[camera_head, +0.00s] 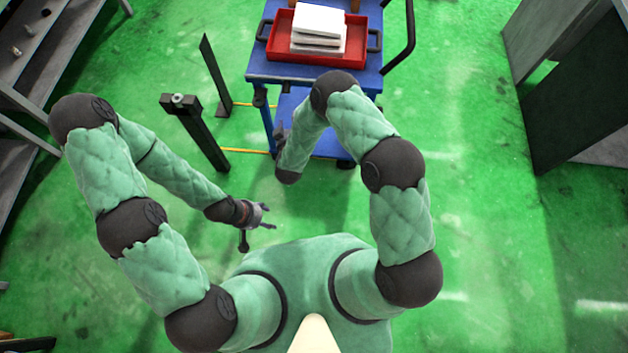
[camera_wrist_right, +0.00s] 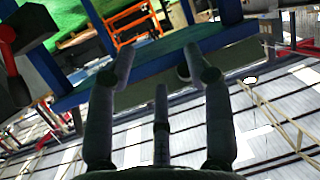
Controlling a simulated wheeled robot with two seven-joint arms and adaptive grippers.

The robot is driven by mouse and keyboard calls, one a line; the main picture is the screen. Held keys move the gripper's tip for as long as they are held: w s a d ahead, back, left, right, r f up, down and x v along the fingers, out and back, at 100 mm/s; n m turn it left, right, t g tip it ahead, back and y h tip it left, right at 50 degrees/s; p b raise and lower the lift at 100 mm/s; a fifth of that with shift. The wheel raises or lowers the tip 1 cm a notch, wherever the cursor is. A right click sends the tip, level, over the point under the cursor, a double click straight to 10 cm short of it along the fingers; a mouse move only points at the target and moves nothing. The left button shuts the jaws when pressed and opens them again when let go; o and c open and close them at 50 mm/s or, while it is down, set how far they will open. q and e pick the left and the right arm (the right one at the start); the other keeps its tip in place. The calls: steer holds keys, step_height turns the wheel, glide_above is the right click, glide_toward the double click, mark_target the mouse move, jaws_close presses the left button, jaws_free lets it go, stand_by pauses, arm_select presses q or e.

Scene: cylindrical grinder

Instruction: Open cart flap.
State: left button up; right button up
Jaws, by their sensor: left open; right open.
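The blue cart (camera_head: 285,78) stands at the top centre of the head view, with a dark handle on its right. I cannot make out its flap clearly. My right forearm is in front of the cart. My right gripper (camera_head: 281,133) is small and partly hidden beside the cart's front left leg. In the right wrist view its fingers (camera_wrist_right: 160,68) are spread and empty, with the cart's blue edge (camera_wrist_right: 232,34) just beyond them; contact cannot be told. My left gripper (camera_head: 263,215) is open and empty, low over the floor left of centre.
A red tray (camera_head: 280,52) with stacked white blocks (camera_head: 318,28) sits on the cart. Dark posts (camera_head: 203,135) stand left of the cart. A grey table (camera_head: 45,60) is at the far left and grey cabinets (camera_head: 575,100) at the right. Green floor (camera_head: 475,170) is free right of the cart.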

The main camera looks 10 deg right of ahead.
steer(key=s+d+f+g+y, duration=0.1)
steer(key=s+f+g, duration=0.1)
steer(key=s, duration=0.4)
steer(key=s+d+f+m+g+y+b, duration=0.1)
steer(key=s+d+f+g+y, duration=0.1)
steer(key=s, duration=0.5)
steer(key=s+d+f+g+y, duration=0.1)
steer(key=s+f+g+y, duration=0.1)
steer(key=s+f+g, duration=0.2)
steer(key=shift+s+d+g+b, duration=0.15)
steer(key=shift+s+g+b, duration=0.2)
steer(key=shift+s+g, duration=0.7)
